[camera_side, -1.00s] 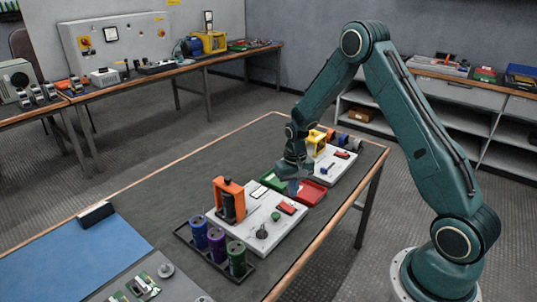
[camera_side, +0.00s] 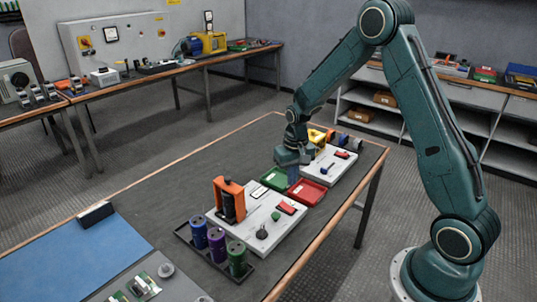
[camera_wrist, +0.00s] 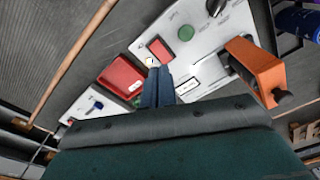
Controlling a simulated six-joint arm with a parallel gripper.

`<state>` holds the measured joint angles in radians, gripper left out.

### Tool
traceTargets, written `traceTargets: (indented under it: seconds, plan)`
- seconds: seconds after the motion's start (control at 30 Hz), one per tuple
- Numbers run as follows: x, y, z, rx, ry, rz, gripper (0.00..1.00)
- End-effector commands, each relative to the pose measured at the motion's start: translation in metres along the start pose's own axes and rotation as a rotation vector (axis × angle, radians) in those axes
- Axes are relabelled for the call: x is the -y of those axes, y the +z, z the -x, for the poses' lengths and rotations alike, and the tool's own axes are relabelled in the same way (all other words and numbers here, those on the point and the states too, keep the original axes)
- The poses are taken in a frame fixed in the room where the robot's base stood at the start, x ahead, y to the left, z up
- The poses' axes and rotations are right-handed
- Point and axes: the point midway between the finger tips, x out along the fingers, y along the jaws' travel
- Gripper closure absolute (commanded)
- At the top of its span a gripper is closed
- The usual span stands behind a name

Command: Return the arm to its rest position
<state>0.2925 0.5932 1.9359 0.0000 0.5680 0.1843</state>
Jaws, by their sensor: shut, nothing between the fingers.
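My gripper (camera_side: 293,172) is above the work table, over the red and green trays between the two white boards. It is shut with nothing in it. In the wrist view the closed fingers (camera_wrist: 158,82) point toward the near white board. The far white board (camera_side: 335,170) has a yellow clamp, partly hidden by my arm.
A black rack (camera_side: 248,270) with blue, purple and green cylinders stands beside the near board. A blue mat (camera_side: 70,262) lies at the left. The dark table top (camera_side: 175,190) left of the boards is bare. Shelves (camera_side: 480,120) stand behind my arm.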

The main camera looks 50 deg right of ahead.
Motion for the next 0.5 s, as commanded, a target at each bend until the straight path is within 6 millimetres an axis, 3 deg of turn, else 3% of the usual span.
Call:
traceTargets:
  seconds: [0.2, 0.5]
  plan:
    - [0.013, 0.018, 0.058, -0.058, -0.013, 0.059, 1.00]
    - [0.024, 0.056, 0.126, -0.133, -0.031, 0.142, 1.00]
